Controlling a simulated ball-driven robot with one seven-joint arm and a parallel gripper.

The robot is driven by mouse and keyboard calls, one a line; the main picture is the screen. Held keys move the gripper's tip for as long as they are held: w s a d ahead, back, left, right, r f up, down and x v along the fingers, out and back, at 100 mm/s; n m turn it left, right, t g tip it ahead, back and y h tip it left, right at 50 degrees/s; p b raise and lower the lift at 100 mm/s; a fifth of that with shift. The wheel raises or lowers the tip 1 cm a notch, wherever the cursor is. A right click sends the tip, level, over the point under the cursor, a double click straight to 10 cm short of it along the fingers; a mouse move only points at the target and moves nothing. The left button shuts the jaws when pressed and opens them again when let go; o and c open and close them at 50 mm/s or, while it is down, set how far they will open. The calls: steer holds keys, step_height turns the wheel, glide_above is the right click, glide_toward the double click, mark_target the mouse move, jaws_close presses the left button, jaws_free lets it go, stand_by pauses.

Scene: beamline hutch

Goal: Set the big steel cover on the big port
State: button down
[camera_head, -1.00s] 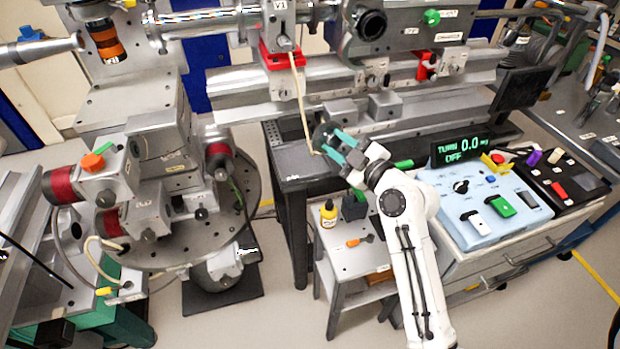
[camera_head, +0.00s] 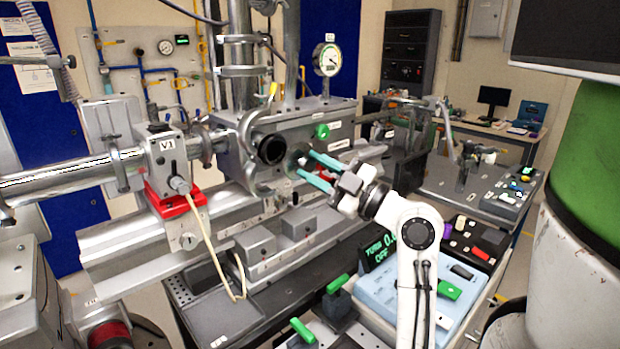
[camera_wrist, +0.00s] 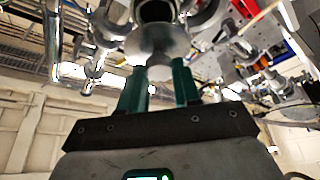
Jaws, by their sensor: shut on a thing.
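My gripper (camera_head: 306,165) has its teal fingers shut on the steel cover (camera_head: 294,158), a round disc beside the chamber's front face. In the wrist view the cover (camera_wrist: 158,46) is a shiny disc ahead of the fingertips (camera_wrist: 160,78), held by its stub. The big port (camera_head: 271,149) looks like a dark round opening with a thick rim, just left of the cover in the head view. In the wrist view the port (camera_wrist: 156,9) shows beyond the disc's upper edge. The cover appears off to the side of the opening; I cannot tell the gap between them.
The steel chamber (camera_head: 340,122) carries a green knob (camera_head: 321,131) and a gauge (camera_head: 327,60). A beam pipe with a red-based valve (camera_head: 172,190) is at left. A dark bench shelf (camera_head: 222,318) and a blue control box (camera_head: 378,291) lie below my arm.

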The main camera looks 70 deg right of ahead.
steer(key=w+d+p, duration=0.2)
steer(key=w+d, duration=0.1)
steer(key=w, duration=0.2)
steer(key=shift+w+p, duration=0.15)
steer(key=shift+p, duration=0.25)
stand_by(0.4)
steer(key=shift+b, duration=0.6)
steer(key=shift+w+d, duration=0.25)
steer(key=shift+w, duration=0.15)
stand_by(0.9)
steer(key=c, duration=0.7)
jaws_free()
steer(key=b+v, duration=0.4)
steer(key=v, duration=0.6)
steer(key=shift+s+a+f, duration=0.1)
steer(key=shift+s, duration=0.3)
